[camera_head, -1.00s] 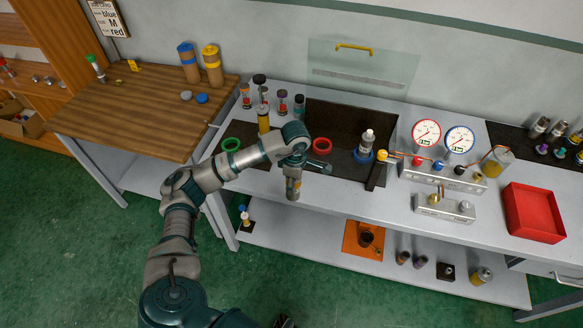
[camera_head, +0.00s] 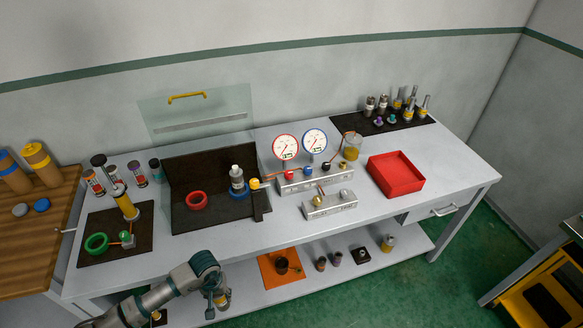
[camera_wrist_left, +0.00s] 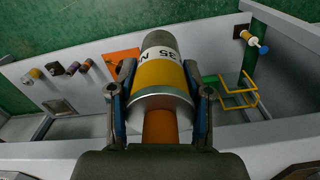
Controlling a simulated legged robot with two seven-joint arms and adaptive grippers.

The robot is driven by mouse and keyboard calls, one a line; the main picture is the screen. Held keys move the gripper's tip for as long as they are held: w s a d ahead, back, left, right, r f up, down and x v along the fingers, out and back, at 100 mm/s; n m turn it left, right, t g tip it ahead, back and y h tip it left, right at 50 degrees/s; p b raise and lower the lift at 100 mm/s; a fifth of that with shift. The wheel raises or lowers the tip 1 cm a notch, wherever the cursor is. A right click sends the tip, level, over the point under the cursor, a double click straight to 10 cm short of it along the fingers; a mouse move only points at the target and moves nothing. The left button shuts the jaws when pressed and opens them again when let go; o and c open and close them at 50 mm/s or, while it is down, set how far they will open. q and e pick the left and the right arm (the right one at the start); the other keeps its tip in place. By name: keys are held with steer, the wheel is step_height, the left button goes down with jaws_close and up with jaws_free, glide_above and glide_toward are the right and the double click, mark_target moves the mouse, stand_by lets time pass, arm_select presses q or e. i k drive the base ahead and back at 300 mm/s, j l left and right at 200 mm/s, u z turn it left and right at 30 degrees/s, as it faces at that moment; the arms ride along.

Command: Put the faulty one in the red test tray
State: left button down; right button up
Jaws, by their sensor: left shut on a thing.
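My left gripper (camera_head: 216,293) is at the lower left of the head view, in front of the bench. It is shut on a grey cylinder with a yellow band (camera_head: 222,300). In the left wrist view the cylinder (camera_wrist_left: 160,78) sits between both fingers, with "35" and part of a letter on its white ring and an orange-brown part at the near end. The red tray (camera_head: 396,188) stands on the bench top at the right, looks empty, and is well apart from the gripper. My right gripper is not in view.
Two gauges (camera_head: 285,147) on a valve block and a smaller silver block (camera_head: 330,205) stand left of the tray. A dark mat (camera_head: 370,124) with several fittings lies behind it. A lower shelf (camera_head: 350,275) holds several small parts. Bench top right of the tray is clear.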

mark_target(392, 173)
steer(key=i+l, duration=0.1)
steer(key=l, duration=0.4)
steer(key=i+l, duration=0.1)
steer(key=l, duration=0.9)
steer(key=i+l, duration=0.15)
steer(key=l, duration=0.35)
steer(key=i+l, duration=0.1)
steer(key=l, duration=0.45)
steer(key=i+l, duration=0.1)
steer(key=l, duration=0.4)
steer(key=i+l, duration=0.1)
steer(key=l, duration=0.4)
